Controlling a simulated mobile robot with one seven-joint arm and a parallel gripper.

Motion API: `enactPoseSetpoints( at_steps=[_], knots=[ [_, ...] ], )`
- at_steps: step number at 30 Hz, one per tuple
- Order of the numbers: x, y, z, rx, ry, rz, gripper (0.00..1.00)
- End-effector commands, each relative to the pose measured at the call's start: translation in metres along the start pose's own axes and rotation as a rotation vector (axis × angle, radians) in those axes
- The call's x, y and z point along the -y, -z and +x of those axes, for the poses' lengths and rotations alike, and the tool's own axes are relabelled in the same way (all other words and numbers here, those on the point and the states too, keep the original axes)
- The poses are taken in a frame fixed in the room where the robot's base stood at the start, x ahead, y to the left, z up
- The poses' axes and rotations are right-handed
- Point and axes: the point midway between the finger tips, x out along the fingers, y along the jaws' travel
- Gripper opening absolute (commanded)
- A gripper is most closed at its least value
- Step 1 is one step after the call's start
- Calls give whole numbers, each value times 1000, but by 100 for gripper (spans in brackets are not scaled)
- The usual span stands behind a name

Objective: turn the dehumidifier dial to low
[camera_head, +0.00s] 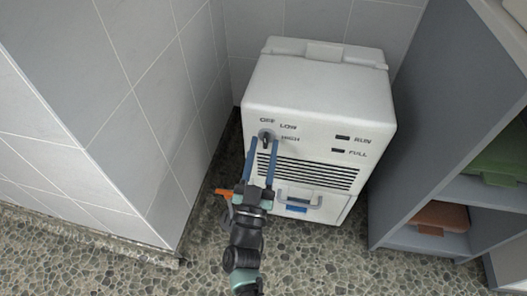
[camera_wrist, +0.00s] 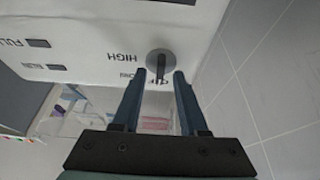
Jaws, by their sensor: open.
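The white dehumidifier (camera_head: 310,105) stands in the corner, its front facing me. Its dial (camera_head: 266,135) is at the front's upper left, with OFF above it, LOW up and right, and HIGH to the right. In the wrist view, turned over, the grey round dial (camera_wrist: 158,58) has a dark bar knob pointing down the picture, seemingly towards OFF. My gripper (camera_head: 265,142) is open, its two blue fingers on either side of the dial. In the wrist view the gripper (camera_wrist: 160,74) has visible gaps beside the knob. Whether the fingertips reach its depth is unclear.
A tiled wall (camera_head: 120,110) stands close on the left. A grey shelf unit (camera_head: 430,130) is on the right, with a green item (camera_head: 499,155) and an orange-brown item (camera_head: 440,216). The dehumidifier's lower front has a vent and a handle (camera_head: 300,200). Pebbled floor lies in front.

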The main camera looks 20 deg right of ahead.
Motion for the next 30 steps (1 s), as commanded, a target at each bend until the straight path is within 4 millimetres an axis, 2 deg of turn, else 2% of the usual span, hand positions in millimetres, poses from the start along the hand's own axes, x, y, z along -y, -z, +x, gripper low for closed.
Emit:
enactPoseSetpoints(
  at_steps=[9,11,16,17,30],
  knots=[
    [0,1,4,0,0,0,42],
    [0,0,4,0,0,0,34],
    [0,0,3,0,0,1,3],
    [0,0,3,0,0,1,0],
    [0,0,3,0,-6,16,0]
  ],
)
